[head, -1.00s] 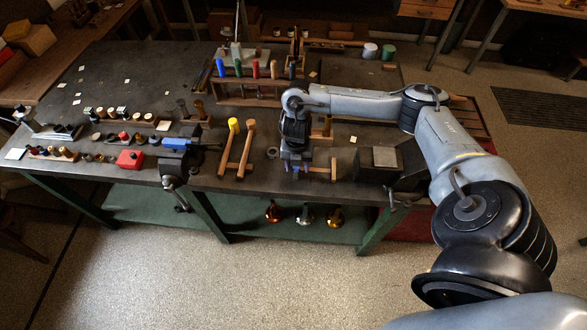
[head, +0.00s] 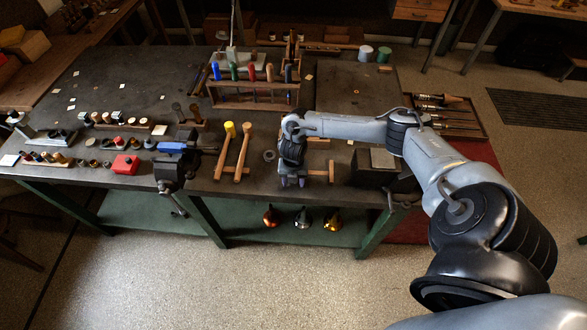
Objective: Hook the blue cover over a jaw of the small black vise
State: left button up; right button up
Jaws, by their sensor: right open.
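The small black vise (head: 168,172) is fixed at the front edge of the bench, left of centre in the head view. A blue piece (head: 173,147), which looks like the cover, lies along the top of the vise. I cannot tell at this size whether it is hooked over a jaw. My right gripper (head: 293,182) is open and points down over the bench front, well to the right of the vise and apart from it. I see nothing clearly held between its fingers. My left gripper is not in view.
Two mallets (head: 234,152) lie between the vise and my right gripper. A red box (head: 125,165) stands left of the vise. A wooden tool rack (head: 250,95) stands behind. A dark block (head: 372,172) stands right of my gripper. The back-left bench top is mostly clear.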

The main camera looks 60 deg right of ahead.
jog(key=shift+f, duration=0.4)
grip_shut()
jog(key=shift+r, duration=0.15)
